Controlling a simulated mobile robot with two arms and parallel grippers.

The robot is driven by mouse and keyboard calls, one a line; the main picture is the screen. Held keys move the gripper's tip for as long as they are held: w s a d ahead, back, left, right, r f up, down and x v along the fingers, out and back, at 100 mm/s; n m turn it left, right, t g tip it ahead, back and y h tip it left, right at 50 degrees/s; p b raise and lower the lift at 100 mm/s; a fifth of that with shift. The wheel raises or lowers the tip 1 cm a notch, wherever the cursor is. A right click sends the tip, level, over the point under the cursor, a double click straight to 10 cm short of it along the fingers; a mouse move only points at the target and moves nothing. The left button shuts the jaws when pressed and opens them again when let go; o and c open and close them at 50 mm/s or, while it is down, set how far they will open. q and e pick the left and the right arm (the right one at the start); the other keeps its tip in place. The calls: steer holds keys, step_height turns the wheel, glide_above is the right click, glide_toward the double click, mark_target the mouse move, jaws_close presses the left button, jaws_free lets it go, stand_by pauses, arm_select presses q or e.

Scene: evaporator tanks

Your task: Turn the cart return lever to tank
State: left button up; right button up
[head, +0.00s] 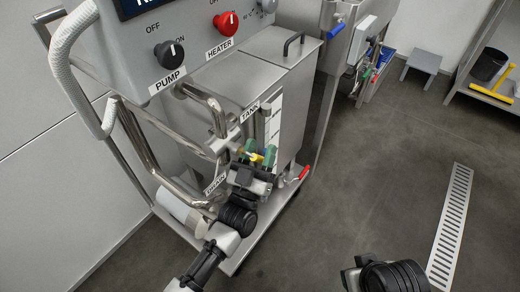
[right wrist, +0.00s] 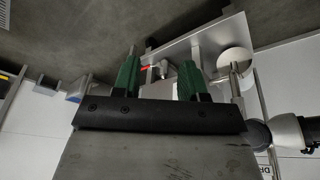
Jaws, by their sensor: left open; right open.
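The cart return lever (head: 256,157) is a small yellow handle on the pipework at the cart's front, between the TANK label (head: 250,111) above and the DRAIN label (head: 215,183) below. My left gripper (head: 258,151) is at the lever, its green fingers apart with the yellow showing between them. I cannot tell whether they touch it. The gripper body hides the valve under the lever. My right gripper (right wrist: 158,65) is open and empty in the right wrist view, its green fingers pointing toward the cart from a distance.
The cart carries a black pump knob (head: 170,54), a red heater knob (head: 225,22) and a steel tank (head: 225,85). A red-handled valve (head: 303,173) sticks out low at its right. A floor drain grate (head: 452,225) lies at right; the floor between is clear.

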arm_select(q)
steer(key=shift+s+f, duration=0.1)
steer(key=s+a+p, duration=0.2)
steer(key=s+a, duration=0.3)
steer(key=s, duration=0.6)
steer(key=shift+s+f, duration=0.25)
steer(key=shift+s, duration=0.15)
arm_select(e)
steer(key=x, duration=0.6)
steer(key=shift+f, duration=0.2)
steer(key=shift+a, duration=0.1)
